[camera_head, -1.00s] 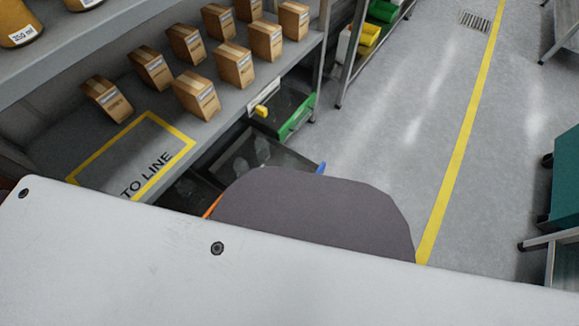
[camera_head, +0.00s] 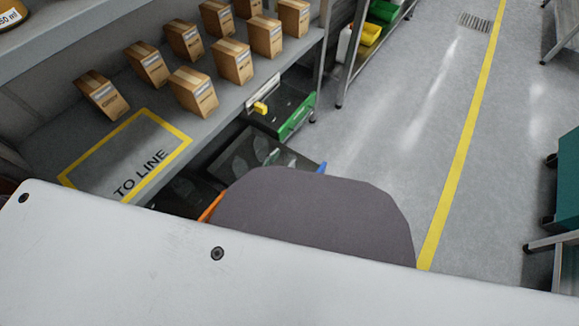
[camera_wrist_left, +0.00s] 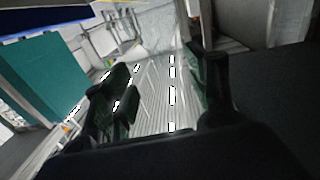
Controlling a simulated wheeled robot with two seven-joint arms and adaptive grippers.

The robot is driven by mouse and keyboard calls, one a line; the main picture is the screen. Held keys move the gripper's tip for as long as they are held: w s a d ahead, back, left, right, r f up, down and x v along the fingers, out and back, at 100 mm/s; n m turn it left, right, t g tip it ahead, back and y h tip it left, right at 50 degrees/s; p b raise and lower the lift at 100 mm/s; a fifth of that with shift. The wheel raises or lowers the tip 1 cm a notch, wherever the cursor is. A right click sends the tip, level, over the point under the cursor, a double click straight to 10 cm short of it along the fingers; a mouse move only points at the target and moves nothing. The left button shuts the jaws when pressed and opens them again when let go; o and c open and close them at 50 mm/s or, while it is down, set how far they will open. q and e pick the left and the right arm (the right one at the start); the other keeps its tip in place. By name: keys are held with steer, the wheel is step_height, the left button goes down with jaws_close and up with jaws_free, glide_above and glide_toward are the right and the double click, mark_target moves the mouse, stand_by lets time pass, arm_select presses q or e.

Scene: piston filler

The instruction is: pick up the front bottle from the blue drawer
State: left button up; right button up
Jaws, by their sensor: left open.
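In the head view, a blue edge (camera_head: 322,168) of a drawer shows low under the shelf, beside the dark rounded grey shape. The dark drawer (camera_head: 225,168) behind it holds several faint, clear bottle-like shapes (camera_head: 264,152). The front of this drawer is mostly hidden, so I cannot tell which bottle is the front one. My left gripper (camera_wrist_left: 160,92) shows in the left wrist view with its two dark fingers apart and nothing between them. No bottle or drawer shows there. I do not make out either gripper in the head view.
Several cardboard boxes (camera_head: 232,61) stand on the grey shelf above the drawers. A green-fronted drawer (camera_head: 297,118) sits beyond the blue one, and an orange edge (camera_head: 211,206) nearer. Open floor (camera_head: 420,110) with a yellow line lies right. A teal cabinet (camera_wrist_left: 45,75) shows in the wrist view.

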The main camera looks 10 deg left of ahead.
mark_target(287, 155)
arm_select(q)
steer(key=shift+w, duration=0.1)
steer(key=shift+w+d+f+b, duration=0.15)
steer(key=shift+w+d+b, duration=0.1)
steer(key=shift+w+b, duration=0.4)
steer(key=shift+w+d+f+b, duration=0.2)
steer(key=shift+w+b, duration=0.25)
steer(key=shift+w, duration=0.25)
steer(key=shift+b+x, duration=0.45)
steer(key=shift+x, duration=0.7)
steer(key=shift+r, duration=0.15)
arm_select(e)
steer(key=f, duration=0.3)
steer(key=shift+w+a, duration=0.1)
steer(key=shift+a, duration=0.15)
steer(key=shift+w+r, duration=0.1)
steer(key=shift+r, duration=0.2)
arm_select(q)
steer(key=shift+c, duration=0.8)
steer(key=c, duration=1)
arm_select(e)
steer(key=shift+f, duration=0.15)
